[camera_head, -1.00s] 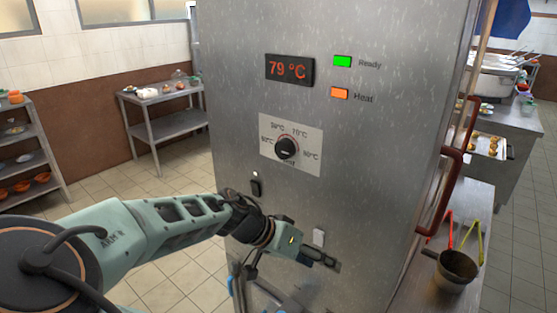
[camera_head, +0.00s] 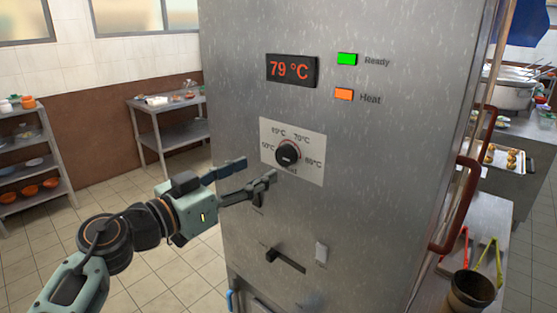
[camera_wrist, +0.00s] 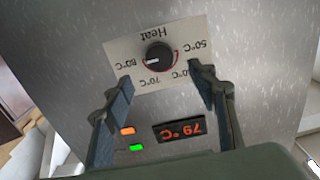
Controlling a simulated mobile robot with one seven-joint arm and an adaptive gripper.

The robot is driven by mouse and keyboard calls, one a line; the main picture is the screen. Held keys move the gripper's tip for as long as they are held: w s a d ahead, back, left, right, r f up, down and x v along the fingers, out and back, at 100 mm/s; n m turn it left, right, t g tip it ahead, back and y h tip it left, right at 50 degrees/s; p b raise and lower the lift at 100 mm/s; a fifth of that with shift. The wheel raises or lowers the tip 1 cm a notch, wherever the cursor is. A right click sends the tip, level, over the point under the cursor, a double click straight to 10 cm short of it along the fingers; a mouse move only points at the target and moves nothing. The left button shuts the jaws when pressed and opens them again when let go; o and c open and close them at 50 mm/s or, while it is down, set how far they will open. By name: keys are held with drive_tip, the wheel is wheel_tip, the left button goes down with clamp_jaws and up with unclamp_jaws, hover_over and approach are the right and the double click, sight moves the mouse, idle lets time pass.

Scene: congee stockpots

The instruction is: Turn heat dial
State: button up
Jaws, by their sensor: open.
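The heat dial (camera_head: 288,155) is a round black knob on a pale plate (camera_head: 312,172) on the front of a tall steel cabinet. Temperature labels ring it. Its light pointer mark shows in the wrist view on the dial (camera_wrist: 158,57), on the side toward the 80°C label. My gripper (camera_head: 256,172) is open and empty, to the left of the dial and apart from it in the head view. In the wrist view the two fingers (camera_wrist: 160,85) stand apart, with the dial beyond their tips and between them.
The cabinet's display (camera_head: 292,70) reads 79 °C. A green Ready light (camera_head: 347,59) and an orange Heat light (camera_head: 344,94) are lit. A red-brown handle (camera_head: 457,205) sticks out at right.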

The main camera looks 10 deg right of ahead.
sight(282, 158)
drive_tip(key=x, duration=0.8)
drive_tip(key=shift+c, duration=0.2)
drive_tip(key=c, duration=1.1)
